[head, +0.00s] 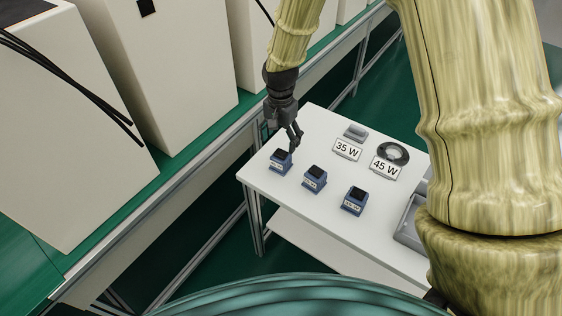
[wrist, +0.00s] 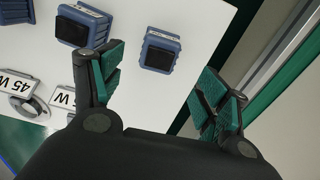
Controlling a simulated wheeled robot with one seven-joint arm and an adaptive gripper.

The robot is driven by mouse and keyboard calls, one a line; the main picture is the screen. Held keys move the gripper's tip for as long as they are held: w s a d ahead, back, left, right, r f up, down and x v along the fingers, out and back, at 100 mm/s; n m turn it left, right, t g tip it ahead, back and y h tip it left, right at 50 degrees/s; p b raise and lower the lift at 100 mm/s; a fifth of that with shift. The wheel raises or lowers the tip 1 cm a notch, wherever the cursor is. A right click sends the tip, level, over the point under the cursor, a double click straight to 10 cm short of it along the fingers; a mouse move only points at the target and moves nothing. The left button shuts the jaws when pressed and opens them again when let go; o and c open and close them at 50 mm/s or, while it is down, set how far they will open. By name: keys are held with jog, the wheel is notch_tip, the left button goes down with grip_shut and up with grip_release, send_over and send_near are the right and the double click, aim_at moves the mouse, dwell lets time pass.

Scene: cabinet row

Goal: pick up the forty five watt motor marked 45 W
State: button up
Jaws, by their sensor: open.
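Three blue motors with black tops and white labels stand in a slanting row on the white table: a left one (head: 281,161), a middle one (head: 314,179) and a right one (head: 354,200). Their labels are too small to read, so I cannot tell which is marked 45 W. My gripper (head: 294,143) is open and empty, pointing down just above the left motor. In the wrist view, my gripper (wrist: 160,72) has its fingers spread, with the left motor (wrist: 161,50) ahead between them. The middle motor (wrist: 84,24) lies beyond the left finger.
A grey tray (head: 408,222) is at the table's right. Large white cabinets (head: 160,60) line the green bench at left.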

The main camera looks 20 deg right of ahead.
aim_at(281, 153)
jog(key=shift+f+p, duration=1.25)
jog(key=shift+f, duration=3.65)
jog(key=c, duration=1.5)
